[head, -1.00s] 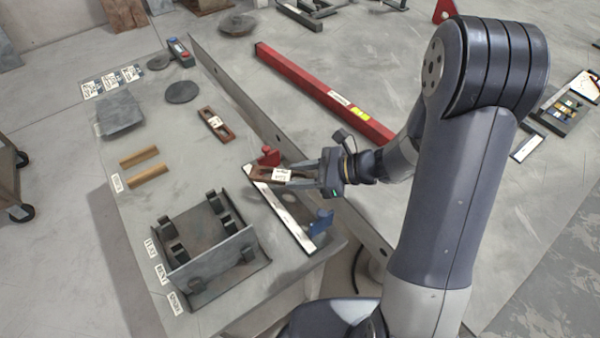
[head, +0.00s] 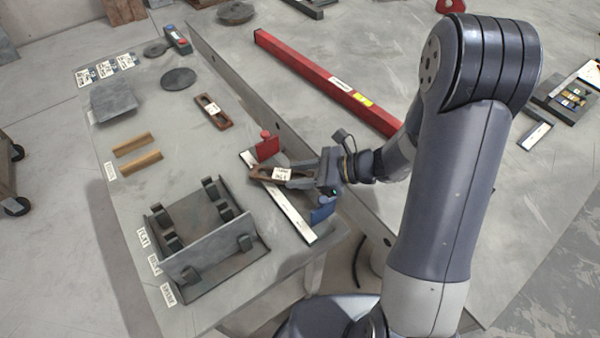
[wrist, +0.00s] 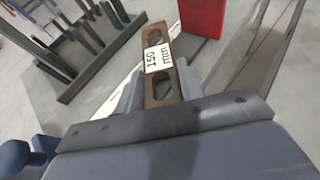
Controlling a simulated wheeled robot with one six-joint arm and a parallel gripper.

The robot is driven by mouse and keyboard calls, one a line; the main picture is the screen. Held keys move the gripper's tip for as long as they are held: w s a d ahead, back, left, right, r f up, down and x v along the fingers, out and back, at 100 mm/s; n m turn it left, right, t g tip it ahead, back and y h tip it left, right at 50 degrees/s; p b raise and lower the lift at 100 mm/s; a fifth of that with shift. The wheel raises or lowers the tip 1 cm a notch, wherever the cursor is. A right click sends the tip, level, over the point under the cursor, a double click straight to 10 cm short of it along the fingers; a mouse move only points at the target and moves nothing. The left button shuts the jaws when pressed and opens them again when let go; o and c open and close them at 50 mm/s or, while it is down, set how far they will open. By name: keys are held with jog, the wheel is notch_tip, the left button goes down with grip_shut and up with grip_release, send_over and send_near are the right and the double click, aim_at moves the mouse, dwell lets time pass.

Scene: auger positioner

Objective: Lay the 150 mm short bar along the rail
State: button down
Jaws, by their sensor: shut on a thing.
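The 150 mm short bar (head: 266,174) is brown with slots and a white label. My gripper (head: 290,174) is shut on it and holds it above the white rail (head: 292,216), crosswise to the rail's length. In the wrist view the bar (wrist: 157,88) points away between my gripper's fingers (wrist: 160,88), its label reading "150 mm". The rail has a red block (head: 266,147) near its far end and a blue block (head: 322,211) near its near end. The red block (wrist: 203,18) also shows just beyond the bar in the wrist view. The height gap to the rail is hard to judge.
A dark rack with posts (head: 205,238) stands left of the rail. A second brown labelled bar (head: 213,111) lies farther back on the table. Two wooden strips (head: 141,161) lie at the left. A long red beam (head: 325,82) lies beyond the table's raised edge.

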jog(key=shift+f+b, duration=0.5)
jog(key=shift+f, duration=0.05)
jog(key=c, duration=0.8)
grip_release()
jog(key=shift+c, duration=0.2)
jog(key=v, duration=1)
jog(key=shift+d+p, duration=0.35)
jog(key=shift+d, duration=0.05)
jog(key=shift+s+r, duration=0.1)
jog(key=x, duration=1)
jog(key=shift+a+b, duration=0.35)
jog(key=shift+a, duration=0.1)
jog(key=shift+r, duration=0.15)
